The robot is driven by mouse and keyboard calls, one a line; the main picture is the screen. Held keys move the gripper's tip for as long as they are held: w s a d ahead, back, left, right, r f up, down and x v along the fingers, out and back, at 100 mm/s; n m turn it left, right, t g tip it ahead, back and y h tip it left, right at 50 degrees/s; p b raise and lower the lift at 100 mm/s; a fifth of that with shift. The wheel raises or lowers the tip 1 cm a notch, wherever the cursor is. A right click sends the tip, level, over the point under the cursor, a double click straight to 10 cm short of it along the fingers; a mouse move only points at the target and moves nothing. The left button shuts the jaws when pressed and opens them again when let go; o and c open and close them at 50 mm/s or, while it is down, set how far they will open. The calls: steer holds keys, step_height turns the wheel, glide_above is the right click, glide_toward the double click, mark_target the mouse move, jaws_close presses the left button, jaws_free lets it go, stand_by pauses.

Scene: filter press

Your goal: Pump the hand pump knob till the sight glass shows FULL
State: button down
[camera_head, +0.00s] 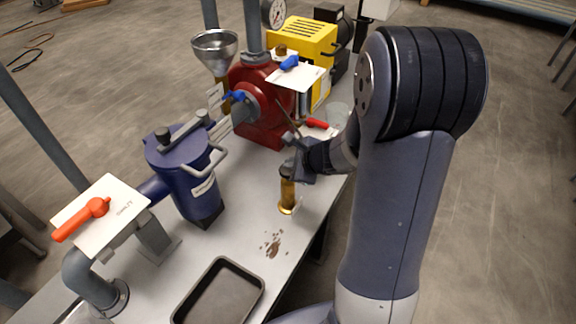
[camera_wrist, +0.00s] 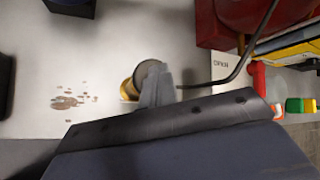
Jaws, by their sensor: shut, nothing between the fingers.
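The hand pump (camera_head: 287,192) is an upright brass cylinder on the bench, with a dark knob on top. In the wrist view the knob (camera_wrist: 148,69) is a round grey disc above the brass body (camera_wrist: 128,89). My gripper (camera_head: 295,168) is shut and empty at the top of the pump. Its fingertips (camera_wrist: 155,85) overlap the knob in the wrist view; whether they touch it, I cannot tell. I cannot make out a sight glass reading FULL in either view.
A blue lidded vessel (camera_head: 185,180) stands left of the pump, and a red pump housing (camera_head: 262,125) behind it. A dark tray (camera_head: 218,293) and a brown spill (camera_head: 273,244) lie in front. A red-orange lever (camera_head: 82,219) is at the left. A thin dark rod (camera_wrist: 240,65) runs close by.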

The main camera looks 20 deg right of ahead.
steer(key=shift+f+b, duration=1.1)
stand_by(0.8)
steer(key=shift+r, duration=0.15)
steer(key=shift+r+p, duration=1.95)
steer(key=shift+r, duration=0.3)
step_height(320, 180, up, 5)
steer(key=p, duration=0.4)
stand_by(2.5)
